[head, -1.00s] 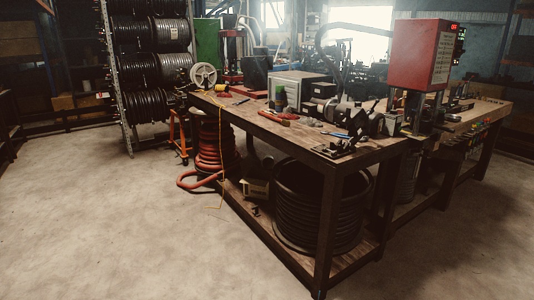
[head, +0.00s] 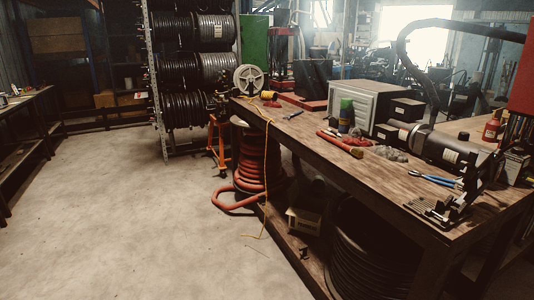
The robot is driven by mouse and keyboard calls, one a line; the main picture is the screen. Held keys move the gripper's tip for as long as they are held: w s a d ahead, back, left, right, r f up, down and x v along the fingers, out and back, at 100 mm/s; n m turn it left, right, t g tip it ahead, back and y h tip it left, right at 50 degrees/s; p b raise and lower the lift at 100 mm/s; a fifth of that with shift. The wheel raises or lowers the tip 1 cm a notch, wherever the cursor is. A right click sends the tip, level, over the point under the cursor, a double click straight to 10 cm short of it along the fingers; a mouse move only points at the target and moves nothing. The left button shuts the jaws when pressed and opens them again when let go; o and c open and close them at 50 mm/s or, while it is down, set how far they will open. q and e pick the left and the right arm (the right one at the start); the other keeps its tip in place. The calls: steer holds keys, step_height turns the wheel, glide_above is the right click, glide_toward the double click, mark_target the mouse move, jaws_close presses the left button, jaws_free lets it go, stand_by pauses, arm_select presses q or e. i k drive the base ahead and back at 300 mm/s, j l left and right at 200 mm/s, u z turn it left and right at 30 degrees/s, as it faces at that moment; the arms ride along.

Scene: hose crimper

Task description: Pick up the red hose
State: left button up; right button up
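The red hose (head: 250,172) is a coil stacked on the floor by the far left end of the workbench (head: 375,190). A loose end of it curves out to the left on the floor. The bench leg and the bench top's corner hide part of the coil. A thin yellow cord (head: 266,170) hangs down in front of it. Neither of my grippers shows in the head view.
Open concrete floor (head: 130,220) lies to the left and in front of the hose. A rack of black hose reels (head: 195,68) and an orange stand (head: 218,143) are behind it. A cardboard box (head: 304,221) and a black hose coil (head: 365,255) sit under the bench.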

mark_target(329, 139)
steer(key=i+z, duration=0.3)
steer(key=i+j+z, duration=0.3)
steer(key=i, duration=0.2)
steer(key=i+j+z, duration=0.2)
steer(key=i+z, duration=0.15)
steer(key=i+j+z, duration=0.65)
steer(key=z, duration=0.25)
steer(key=j, duration=0.1)
